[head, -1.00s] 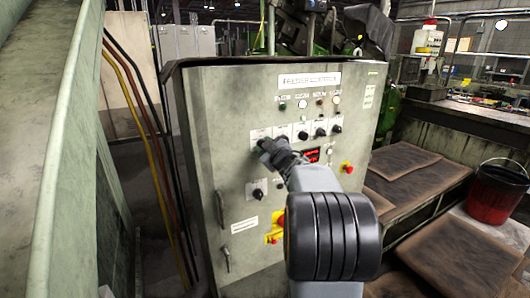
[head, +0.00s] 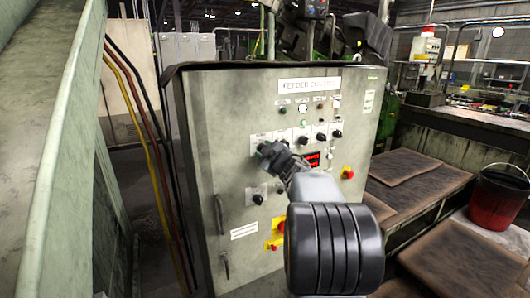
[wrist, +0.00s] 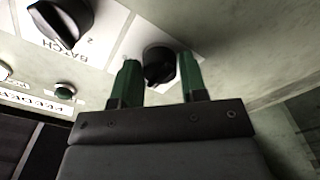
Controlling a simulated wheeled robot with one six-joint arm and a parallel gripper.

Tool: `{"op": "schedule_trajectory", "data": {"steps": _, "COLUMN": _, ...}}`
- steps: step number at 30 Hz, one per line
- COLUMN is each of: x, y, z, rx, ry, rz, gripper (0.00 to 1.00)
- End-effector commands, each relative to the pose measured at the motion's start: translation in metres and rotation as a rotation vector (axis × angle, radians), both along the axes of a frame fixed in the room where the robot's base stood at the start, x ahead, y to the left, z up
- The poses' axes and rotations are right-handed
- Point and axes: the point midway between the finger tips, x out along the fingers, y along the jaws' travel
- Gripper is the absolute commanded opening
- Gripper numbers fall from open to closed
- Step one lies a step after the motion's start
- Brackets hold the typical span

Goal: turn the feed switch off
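A round black knob (wrist: 158,68), the leftmost switch of the panel's upper row, shows between my fingers in the wrist view. Its label is not legible, so I cannot confirm it is the feed switch. My gripper (wrist: 159,80) has two green fingertips, one on each side of the knob. They are apart, with narrow gaps, and I cannot tell whether they touch it. In the head view my gripper (head: 265,150) is at the left end of the knob row and hides this knob. The grey control panel (head: 225,130) stands in front of me.
Beside the knob is a larger-looking black knob labelled BATCH (wrist: 62,22). Other black knobs (head: 321,136) continue to the right. Yellow and black hoses (head: 150,150) run left.

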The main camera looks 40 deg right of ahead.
Motion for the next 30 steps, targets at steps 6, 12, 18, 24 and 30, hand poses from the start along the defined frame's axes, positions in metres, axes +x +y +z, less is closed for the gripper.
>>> {"op": "schedule_trajectory", "data": {"steps": 6, "x": 0.0, "y": 0.0, "z": 0.0, "rx": 0.0, "ry": 0.0, "rz": 0.0, "gripper": 0.6}}
{"op": "schedule_trajectory", "data": {"steps": 12, "x": 0.0, "y": 0.0, "z": 0.0, "rx": 0.001, "ry": 0.0, "rz": 0.0, "gripper": 0.6}}
{"op": "schedule_trajectory", "data": {"steps": 18, "x": -0.014, "y": 0.001, "z": 0.001, "rx": 0.0, "ry": -0.001, "rz": -0.004, "gripper": 0.6}}
{"op": "schedule_trajectory", "data": {"steps": 24, "x": -0.052, "y": 0.006, "z": 0.001, "rx": -0.001, "ry": -0.002, "rz": -0.004, "gripper": 0.6}}
{"op": "schedule_trajectory", "data": {"steps": 30, "x": -0.092, "y": 0.012, "z": 0.001, "rx": -0.001, "ry": -0.001, "rz": -0.004, "gripper": 0.6}}
